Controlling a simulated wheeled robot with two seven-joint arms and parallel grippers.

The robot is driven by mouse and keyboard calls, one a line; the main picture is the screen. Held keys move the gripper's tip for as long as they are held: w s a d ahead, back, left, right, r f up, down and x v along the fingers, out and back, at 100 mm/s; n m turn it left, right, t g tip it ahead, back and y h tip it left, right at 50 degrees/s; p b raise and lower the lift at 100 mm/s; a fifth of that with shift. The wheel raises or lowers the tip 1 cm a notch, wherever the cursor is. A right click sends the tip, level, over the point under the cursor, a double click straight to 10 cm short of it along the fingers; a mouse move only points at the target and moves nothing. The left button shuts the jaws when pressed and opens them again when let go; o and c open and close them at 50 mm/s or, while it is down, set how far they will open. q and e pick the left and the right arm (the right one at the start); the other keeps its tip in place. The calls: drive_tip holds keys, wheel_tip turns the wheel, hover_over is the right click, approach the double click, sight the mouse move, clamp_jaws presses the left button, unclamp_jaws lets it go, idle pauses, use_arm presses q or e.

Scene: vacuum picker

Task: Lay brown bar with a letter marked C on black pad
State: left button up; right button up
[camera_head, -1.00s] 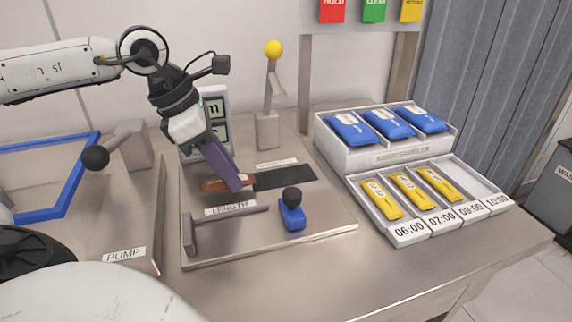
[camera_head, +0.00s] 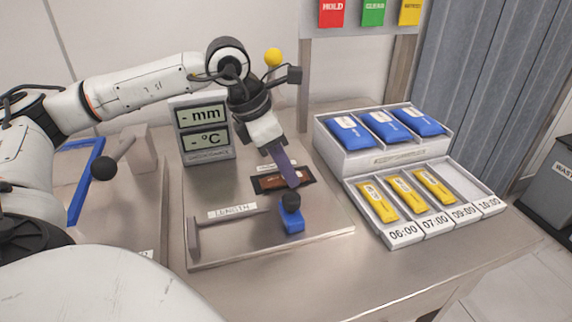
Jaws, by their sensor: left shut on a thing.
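My left gripper (camera_head: 293,184) comes down from above and is shut on the brown bar (camera_head: 268,181). The bar lies lengthwise over the black pad (camera_head: 260,191), whose dark edge shows around it. The bar seems to be at or just above the pad; I cannot tell if it touches. The purple fingers hide part of the bar, and its letter is too small to read. My right gripper is not in view.
A blue slider (camera_head: 292,217) with a black knob stands just in front of the pad. A display (camera_head: 203,139) reading "- mm" and "- °C" stands behind left. Trays with blue packs (camera_head: 385,126) and yellow bars (camera_head: 405,194) are at right.

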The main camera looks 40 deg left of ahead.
use_arm(q)
drive_tip(key=shift+f, duration=0.1)
drive_tip(key=o, duration=0.6)
drive_tip(key=shift+f, duration=0.1)
drive_tip(key=o, duration=0.4)
drive_tip(key=shift+r, duration=0.4)
drive_tip(key=p+v, duration=0.1)
drive_tip(key=v, duration=1)
drive_tip(key=shift+s+a+r, duration=0.1)
drive_tip(key=shift+s+r, duration=0.1)
drive_tip(key=shift+r, duration=0.05)
